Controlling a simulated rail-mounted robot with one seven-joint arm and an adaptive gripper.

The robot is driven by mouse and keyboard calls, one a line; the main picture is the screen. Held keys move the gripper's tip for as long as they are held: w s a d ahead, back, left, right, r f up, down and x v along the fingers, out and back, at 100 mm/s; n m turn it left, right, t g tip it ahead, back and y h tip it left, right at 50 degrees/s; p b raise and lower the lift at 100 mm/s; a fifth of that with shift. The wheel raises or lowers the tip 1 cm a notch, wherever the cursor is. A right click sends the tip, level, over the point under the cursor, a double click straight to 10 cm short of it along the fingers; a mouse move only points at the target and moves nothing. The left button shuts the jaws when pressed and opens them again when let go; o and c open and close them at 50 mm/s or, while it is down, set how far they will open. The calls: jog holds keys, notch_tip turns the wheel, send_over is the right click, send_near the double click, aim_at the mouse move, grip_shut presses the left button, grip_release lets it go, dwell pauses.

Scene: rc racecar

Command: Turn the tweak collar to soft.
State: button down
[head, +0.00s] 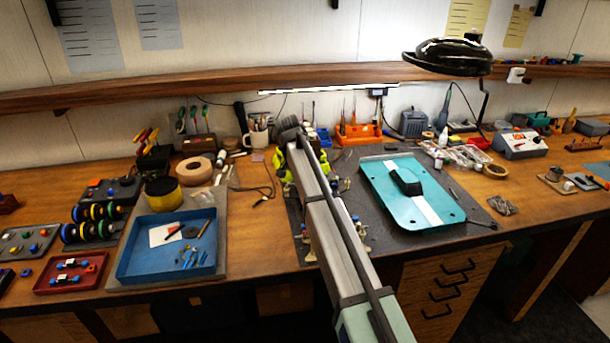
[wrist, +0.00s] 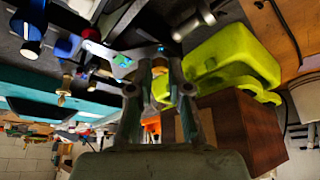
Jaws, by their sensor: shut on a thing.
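My gripper (wrist: 160,72) is in the wrist view, its two fingers close together on a small part, which I take to be the tweak collar; the fingers hide most of it, and its setting cannot be read. A grey metal plate with a blue-green fitting (wrist: 122,60) lies just left of the fingertips. Bright yellow-green parts (wrist: 232,62) are close on the right, beside a brown wooden block (wrist: 240,130). In the head view, my arm covers the gripper and most of the work spot; yellow-green parts (head: 281,165) show beside the arm on the dark mat (head: 352,222).
A teal tray (head: 385,205) with a white stripe and a black piece lies right of my arm. A blue tray (head: 140,262) with small tools is at the left. A black lamp (head: 447,58) hangs at the back right. Bare bench (head: 262,235) shows left of the mat.

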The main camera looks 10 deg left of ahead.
jog(key=shift+a+m+h, duration=0.1)
jog(key=shift+m+h, duration=0.2)
jog(key=shift+m, duration=0.6)
jog(key=shift+g, duration=0.3)
jog(key=c, duration=1.1)
grip_release()
jog(key=shift+r, duration=0.1)
jog(key=v, duration=1.1)
jog(key=shift+s+r, duration=0.2)
jog(key=shift+r, duration=0.15)
jog(key=shift+a, duration=0.1)
